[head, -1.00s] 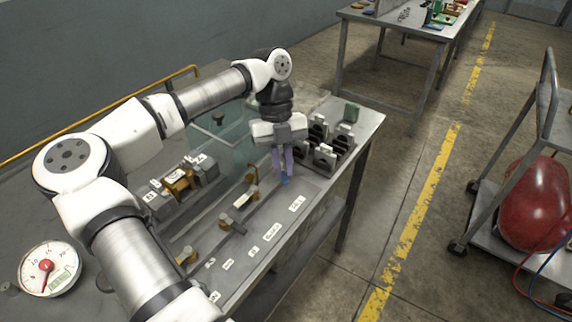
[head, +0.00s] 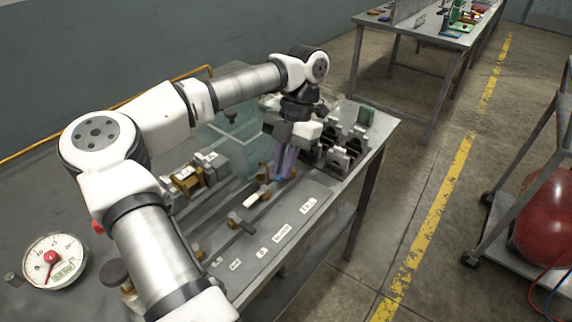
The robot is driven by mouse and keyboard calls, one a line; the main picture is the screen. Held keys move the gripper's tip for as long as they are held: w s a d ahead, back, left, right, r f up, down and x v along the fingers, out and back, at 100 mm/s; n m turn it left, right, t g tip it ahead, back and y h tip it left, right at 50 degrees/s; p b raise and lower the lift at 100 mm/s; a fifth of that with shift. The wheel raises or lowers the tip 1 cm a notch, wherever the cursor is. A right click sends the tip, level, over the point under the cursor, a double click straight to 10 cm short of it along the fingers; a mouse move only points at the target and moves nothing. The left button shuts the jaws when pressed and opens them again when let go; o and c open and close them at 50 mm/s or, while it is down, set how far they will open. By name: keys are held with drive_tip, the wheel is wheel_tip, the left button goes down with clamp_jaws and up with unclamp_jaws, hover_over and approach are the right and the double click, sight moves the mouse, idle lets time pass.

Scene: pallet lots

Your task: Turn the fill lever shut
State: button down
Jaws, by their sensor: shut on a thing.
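My gripper (head: 286,176) is over the right end of the valve row on the grey bench. Its purplish fingers are tilted and shut on the fill lever, beside a brass valve fitting (head: 265,170). The fingers hide most of the lever; only a small blue patch shows at their tips. A white label that seems to read FILL (head: 307,205) lies on the bench edge in front. Farther left in the row are a white-handled lever (head: 256,197) and a dark lever (head: 241,223).
A round pressure gauge (head: 53,258) with a red needle stands at the left. Dark metal blocks (head: 343,155) stand close to the right of my gripper. A clear panel (head: 232,145) is behind the row. A trolley with a red tank (head: 547,220) is at the right, across open floor.

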drive_tip(key=shift+w+a+m, duration=0.1)
drive_tip(key=shift+m, duration=0.5)
drive_tip(key=c, duration=1.5)
unclamp_jaws()
drive_tip(key=shift+o, duration=0.2)
